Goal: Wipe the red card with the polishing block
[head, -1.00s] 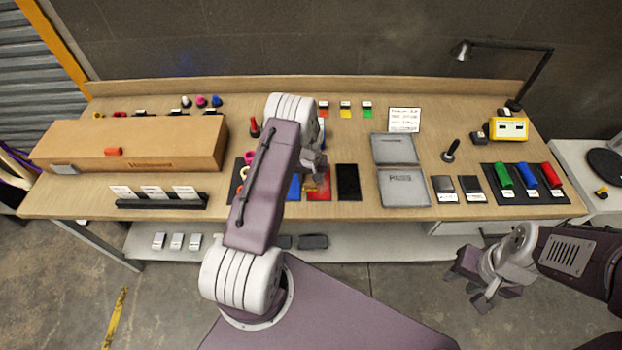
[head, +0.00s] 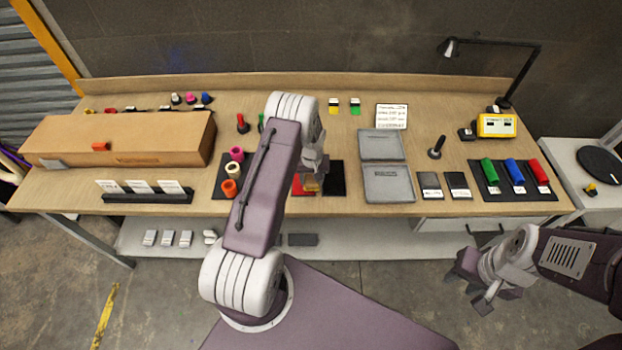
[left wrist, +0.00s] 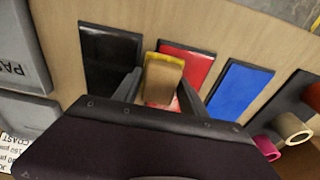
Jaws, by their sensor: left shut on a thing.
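The red card (head: 300,190) lies on the bench between a blue card, hidden behind my arm in the head view, and a black card (head: 334,180). My left gripper (head: 313,168) is shut on the polishing block (head: 311,184), a tan block with a yellow edge. In the left wrist view the block (left wrist: 163,80) sits between the fingers, over the side of the red card (left wrist: 198,62) nearest the black card (left wrist: 110,55). I cannot tell whether it touches the card. My right gripper (head: 474,284) is open and empty, in front of the bench at the right.
The blue card (left wrist: 240,90) shows in the left wrist view. Coloured rolls (head: 233,171) stand left of my arm. A grey hinged case (head: 388,184) lies open right of the black card. A long cardboard box (head: 120,140) fills the left of the bench.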

